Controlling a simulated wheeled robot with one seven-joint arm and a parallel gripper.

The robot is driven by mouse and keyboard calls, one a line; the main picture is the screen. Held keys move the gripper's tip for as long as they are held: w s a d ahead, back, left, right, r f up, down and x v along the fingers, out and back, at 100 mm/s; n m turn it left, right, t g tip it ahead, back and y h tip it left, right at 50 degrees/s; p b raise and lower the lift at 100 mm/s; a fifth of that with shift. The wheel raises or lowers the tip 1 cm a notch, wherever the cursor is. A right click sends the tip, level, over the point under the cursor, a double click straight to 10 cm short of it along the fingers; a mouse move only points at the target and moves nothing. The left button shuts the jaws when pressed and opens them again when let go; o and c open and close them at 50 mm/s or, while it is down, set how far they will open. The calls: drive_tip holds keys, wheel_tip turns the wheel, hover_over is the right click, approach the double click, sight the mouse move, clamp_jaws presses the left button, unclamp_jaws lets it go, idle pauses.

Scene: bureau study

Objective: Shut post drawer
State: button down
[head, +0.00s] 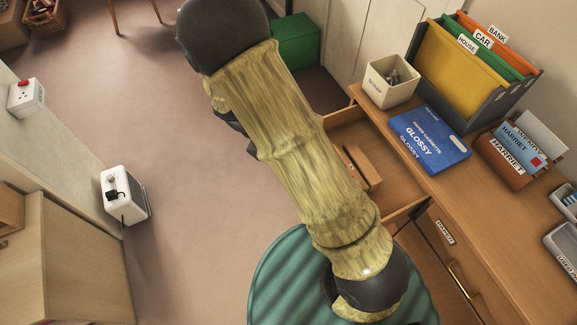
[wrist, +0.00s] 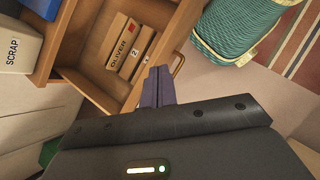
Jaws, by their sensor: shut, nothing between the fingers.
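The open wooden drawer (head: 398,185) sticks out from under the desk top in the head view, partly hidden behind my arm. In the wrist view the drawer (wrist: 85,88) fills the upper left, with flat items (wrist: 128,48) standing in it, one marked OLIVER. Its front panel (wrist: 172,32) carries a brass handle (wrist: 179,65) on the outer face. My gripper (wrist: 157,85) is shut and empty, its fingertips close to the drawer front near the handle. I cannot tell whether they touch. The gripper does not show clearly in the head view. No post label is readable on the drawer.
The desk top (head: 490,230) holds a SCRAP box (head: 390,88), a blue GLOSSY box (head: 430,138) and a file holder (head: 440,85). A lower cabinet front with a handle (head: 461,280) is closed. A teal round seat (head: 280,280) stands close by.

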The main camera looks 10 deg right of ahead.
drive_tip(key=w+a+f+n+t+h+b, duration=0.3)
drive_tip(key=a+f+n+t+h+b, duration=0.4)
drive_tip(key=a+f+n+h, duration=0.3)
wheel_tip(320, 180, down, 4)
drive_tip(key=shift+w+a+f+t+b, duration=0.2)
drive_tip(key=shift+a+t+b, duration=0.1)
drive_tip(key=shift+a+b, duration=0.6)
drive_tip(key=shift+a, duration=0.1)
drive_tip(key=x, duration=1.4)
drive_tip(key=shift+r, duration=0.2)
